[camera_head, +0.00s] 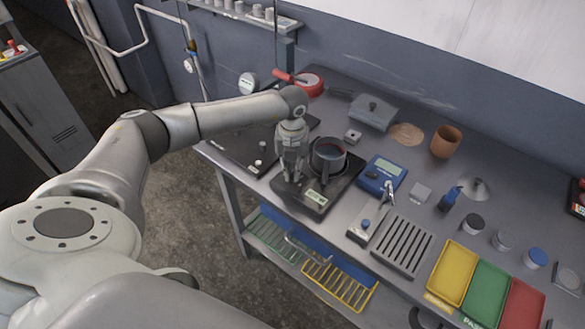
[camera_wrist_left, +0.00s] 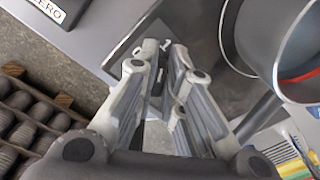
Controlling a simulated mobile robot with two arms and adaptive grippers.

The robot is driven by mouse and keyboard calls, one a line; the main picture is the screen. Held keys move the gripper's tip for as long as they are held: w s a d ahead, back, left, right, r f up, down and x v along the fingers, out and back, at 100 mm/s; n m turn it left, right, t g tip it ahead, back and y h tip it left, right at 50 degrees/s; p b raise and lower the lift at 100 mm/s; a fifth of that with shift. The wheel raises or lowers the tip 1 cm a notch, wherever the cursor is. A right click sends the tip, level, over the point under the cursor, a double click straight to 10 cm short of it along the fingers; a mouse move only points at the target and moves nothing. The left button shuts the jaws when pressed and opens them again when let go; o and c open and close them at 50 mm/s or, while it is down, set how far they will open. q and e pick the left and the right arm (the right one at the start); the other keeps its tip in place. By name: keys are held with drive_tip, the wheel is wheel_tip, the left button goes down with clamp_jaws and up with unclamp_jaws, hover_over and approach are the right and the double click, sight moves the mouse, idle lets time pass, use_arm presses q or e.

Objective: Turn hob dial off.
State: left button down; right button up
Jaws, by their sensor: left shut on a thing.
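The hob (camera_head: 318,208) is a flat dark plate on the bench with a pale label on its front edge. A dark pot (camera_head: 330,153) stands on it; it also shows at the upper right of the left wrist view (camera_wrist_left: 292,85). My left gripper (camera_head: 291,180) points down at the front left part of the hob, left of the pot. In the left wrist view its fingers (camera_wrist_left: 160,60) are close together on something small at the hob's edge. This is most likely the hob dial, which the fingers mostly hide. My right gripper is not in view.
A blue scale (camera_head: 383,174) stands right of the hob. A slotted rack (camera_head: 402,246) and yellow, green and red trays (camera_head: 453,272) lie further right. A lidded grey box (camera_head: 373,112) and brown cup (camera_head: 446,141) stand behind. A dark board (camera_head: 240,150) lies to the left.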

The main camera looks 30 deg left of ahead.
use_arm(q)
drive_tip(key=n, duration=0.5)
drive_tip(key=shift+s+a+n+b, duration=0.1)
drive_tip(key=shift+a+n+b, duration=0.05)
drive_tip(key=shift+n+b, duration=0.25)
drive_tip(key=n, duration=0.5)
drive_tip(key=shift+s+a+r, duration=0.1)
drive_tip(key=shift+s, duration=0.1)
drive_tip(key=shift+n, duration=0.4)
drive_tip(key=c, duration=1.5)
unclamp_jaws()
drive_tip(key=shift+c, duration=0.2)
wheel_tip(320, 180, up, 12)
